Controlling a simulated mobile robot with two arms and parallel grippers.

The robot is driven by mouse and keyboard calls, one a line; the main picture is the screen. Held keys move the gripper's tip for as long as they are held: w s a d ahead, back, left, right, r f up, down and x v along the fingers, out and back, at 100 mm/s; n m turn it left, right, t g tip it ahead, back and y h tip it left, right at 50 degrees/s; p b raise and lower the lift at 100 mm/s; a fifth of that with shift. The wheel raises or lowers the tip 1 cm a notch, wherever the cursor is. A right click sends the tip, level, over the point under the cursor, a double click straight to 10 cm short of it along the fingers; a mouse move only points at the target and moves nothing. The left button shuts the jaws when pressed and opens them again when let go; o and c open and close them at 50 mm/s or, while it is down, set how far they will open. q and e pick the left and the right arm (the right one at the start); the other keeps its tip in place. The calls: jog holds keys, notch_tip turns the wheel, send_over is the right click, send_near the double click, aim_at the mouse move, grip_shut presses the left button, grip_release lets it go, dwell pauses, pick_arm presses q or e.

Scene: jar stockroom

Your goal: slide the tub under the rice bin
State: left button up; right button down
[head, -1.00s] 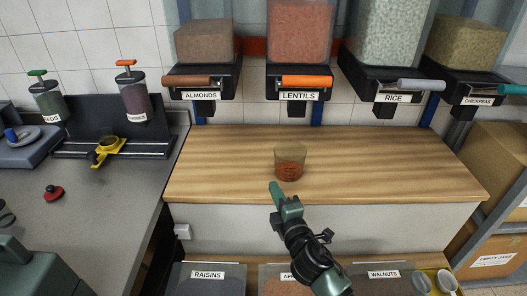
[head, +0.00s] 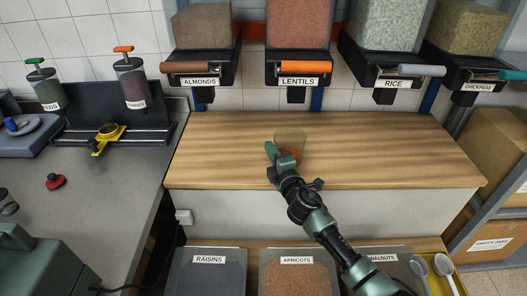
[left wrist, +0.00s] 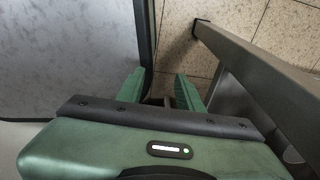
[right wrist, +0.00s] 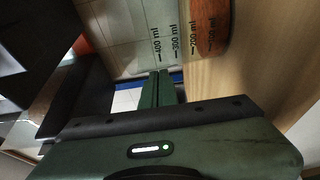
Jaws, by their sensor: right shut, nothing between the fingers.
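The tub (head: 291,137) is a clear cup with reddish-brown contents in its lower part. It stands upright on the wooden counter, roughly in front of the lentils bin and left of the rice bin (head: 385,25). My right gripper (head: 271,150) is shut and empty at the tub's left front side and hides part of it. In the right wrist view the tub (right wrist: 209,25) shows millilitre marks beside the shut fingers; I cannot tell whether they touch it. My left gripper (left wrist: 159,88) is open and empty, away from the counter.
The wooden counter (head: 400,150) is bare to the right of the tub. Almonds (head: 203,30), lentils (head: 298,25) and chickpeas (head: 468,30) bins hang beside the rice bin. Below the counter are raisins (head: 208,275) and apricots (head: 299,278) bins.

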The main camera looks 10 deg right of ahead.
jog(key=shift+d, duration=0.25)
pick_arm(q)
jog(key=shift+s+a, duration=0.1)
jog(key=shift+s, duration=0.75)
pick_arm(e)
jog(key=s+d, duration=0.1)
jog(key=d, duration=0.5)
jog(key=s+d, duration=0.1)
jog(key=d, duration=0.6)
jog(key=s+d, duration=0.2)
jog(key=d, duration=0.5)
jog(key=shift+d+f, duration=0.15)
jog(key=shift+d, duration=0.05)
pick_arm(q)
jog(key=shift+w+a+f, duration=0.1)
jog(key=shift+f, duration=0.05)
pick_arm(e)
jog(key=shift+a, duration=0.1)
jog(key=shift+w+a, duration=0.1)
